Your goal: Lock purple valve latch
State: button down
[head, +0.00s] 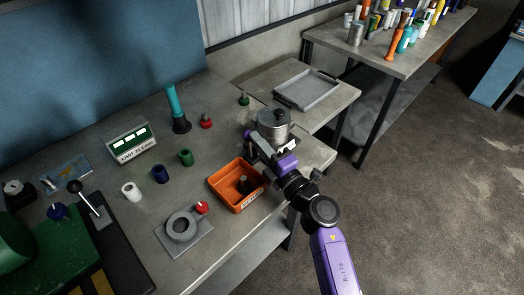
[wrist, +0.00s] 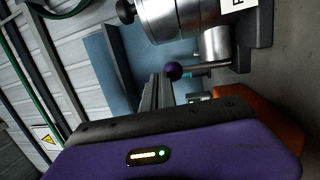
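The purple valve latch shows in the wrist view as a purple ball knob (wrist: 173,71) on a short silver lever, beside the outlet of a metal vessel (wrist: 188,16). In the head view the lidded vessel (head: 273,124) stands near the table's right edge, and a small purple spot (head: 246,134) shows at its left. My gripper (head: 256,143) is at the vessel's near side, with its fingertips close to the knob. In the wrist view the fingers (wrist: 157,90) point up towards the knob, seen edge-on. Whether they touch it, and the gap between them, I cannot tell.
An orange bin (head: 224,200) holding a dark item sits just left of my arm. A grey ring fixture (head: 181,228), a red-knobbed piece (head: 206,121) and a teal-handled tool (head: 176,106) stand further left. A grey tray (head: 307,90) lies on the side table behind.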

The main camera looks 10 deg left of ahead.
aim_at(246, 133)
jog(key=shift+s+a+x, duration=0.15)
jog(key=shift+x, duration=1)
jog(key=shift+s+a+x, duration=0.1)
jog(key=shift+a+x, duration=0.05)
jog(key=shift+x, duration=1)
